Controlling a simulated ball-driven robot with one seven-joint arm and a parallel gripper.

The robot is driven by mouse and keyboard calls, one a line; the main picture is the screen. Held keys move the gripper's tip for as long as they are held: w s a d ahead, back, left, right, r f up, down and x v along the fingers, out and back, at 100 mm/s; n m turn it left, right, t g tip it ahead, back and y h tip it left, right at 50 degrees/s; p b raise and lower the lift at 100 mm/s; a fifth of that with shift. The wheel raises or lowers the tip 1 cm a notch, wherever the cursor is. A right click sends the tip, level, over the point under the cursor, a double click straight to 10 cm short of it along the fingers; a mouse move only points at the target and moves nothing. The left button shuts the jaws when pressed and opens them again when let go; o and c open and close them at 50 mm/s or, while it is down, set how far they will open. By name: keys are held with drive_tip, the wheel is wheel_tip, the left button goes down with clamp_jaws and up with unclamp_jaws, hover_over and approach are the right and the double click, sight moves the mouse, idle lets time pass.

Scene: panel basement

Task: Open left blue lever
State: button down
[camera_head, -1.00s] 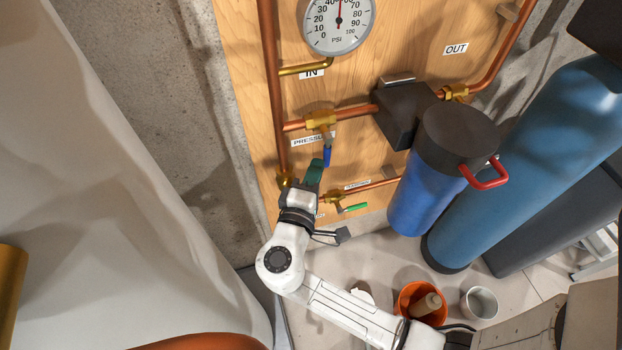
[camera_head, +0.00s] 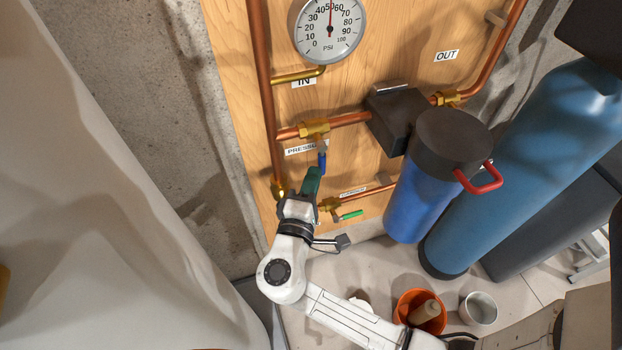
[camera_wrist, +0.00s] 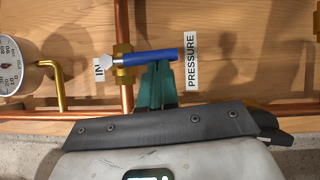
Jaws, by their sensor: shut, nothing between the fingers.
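The blue lever (camera_head: 322,162) hangs down from a brass valve (camera_head: 315,129) on the upper copper pipe, by the PRESSURE label. In the wrist view the blue lever (camera_wrist: 150,57) lies across the picture, between the IN and PRESSURE labels. My gripper (camera_head: 315,171) has green fingers, shut with nothing between them. Its tips are at the lever's free end in the head view. In the wrist view the fingertips (camera_wrist: 158,66) meet the lever's lower edge near its free end; I cannot tell whether they touch.
A green lever (camera_head: 350,215) sits on the lower pipe, right of my gripper. A blue filter housing (camera_head: 418,200) with a red handle and a large blue tank (camera_head: 520,160) stand at right. An orange bucket (camera_head: 408,300) and a white pot (camera_head: 479,308) are on the floor.

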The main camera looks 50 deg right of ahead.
drive_tip(key=shift+d+f, duration=0.15)
drive_tip(key=s+d+r+n+t+b, duration=0.3)
drive_tip(key=n+t, duration=0.6)
drive_tip(key=n, duration=0.7)
drive_tip(key=shift+s+d+r+t+b, duration=0.35)
drive_tip(key=shift+s+d+b, duration=0.7)
drive_tip(key=shift+d+b, duration=0.95)
drive_tip(key=shift+d+r+h, duration=0.15)
drive_tip(key=shift+d+h, duration=0.1)
drive_tip(key=shift+h, duration=0.25)
